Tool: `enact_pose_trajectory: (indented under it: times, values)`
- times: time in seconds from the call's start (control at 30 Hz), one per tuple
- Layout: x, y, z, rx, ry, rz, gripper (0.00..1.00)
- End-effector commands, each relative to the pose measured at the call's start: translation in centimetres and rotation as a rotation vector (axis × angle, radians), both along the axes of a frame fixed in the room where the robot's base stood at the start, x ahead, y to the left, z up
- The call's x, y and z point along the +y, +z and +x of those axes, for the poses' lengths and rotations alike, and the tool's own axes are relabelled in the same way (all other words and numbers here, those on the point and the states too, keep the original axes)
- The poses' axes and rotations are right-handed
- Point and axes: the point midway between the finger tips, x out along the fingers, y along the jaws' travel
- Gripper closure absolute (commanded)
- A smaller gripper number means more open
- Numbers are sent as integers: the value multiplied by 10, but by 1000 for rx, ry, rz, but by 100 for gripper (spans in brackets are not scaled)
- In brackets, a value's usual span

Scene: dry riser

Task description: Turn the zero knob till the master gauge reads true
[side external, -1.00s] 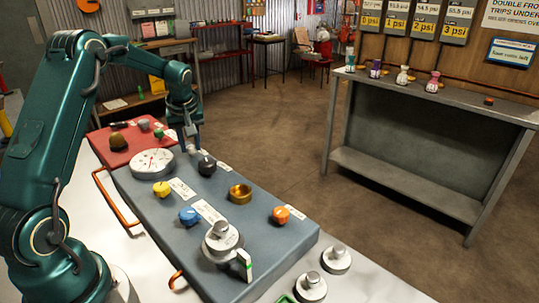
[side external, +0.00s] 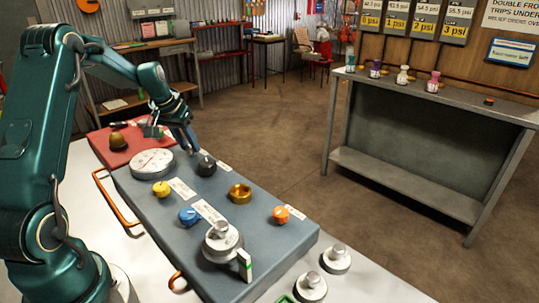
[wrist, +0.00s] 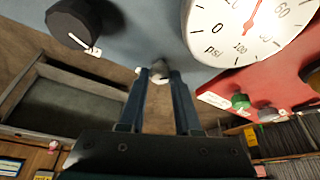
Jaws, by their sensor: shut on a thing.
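The master gauge (side external: 152,162) is a round white dial on the blue-grey panel (side external: 255,265). In the wrist view the dial (wrist: 232,22) is cut off at the top; its red needle shows, but I cannot tell the exact reading. My gripper (side external: 193,150) is tilted over the panel's far edge, between the gauge and a black knob (side external: 207,166). In the wrist view its two fingers (wrist: 159,75) are shut on a small silver knob (wrist: 158,69) beside the gauge. That knob is hidden in the side view.
Yellow (side external: 161,189), blue (side external: 189,216) and orange (side external: 281,214) knobs and a brass cup-shaped part (side external: 240,193) stand on the panel. A large silver valve (side external: 221,241) is at the near end. A red panel (side external: 112,160) with small fittings lies beyond the gauge.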

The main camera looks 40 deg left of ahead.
Motion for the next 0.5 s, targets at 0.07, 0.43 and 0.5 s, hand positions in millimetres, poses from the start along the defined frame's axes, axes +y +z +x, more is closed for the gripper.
enact_pose_trajectory:
  times: [0.07, 0.43, 0.5]
  values:
    - [0, 0, -1, 1, -27, -1, 100]
    - [0, 1, -1, 2, -77, 0, 100]
    - [0, 1, -1, 2, -77, 0, 100]
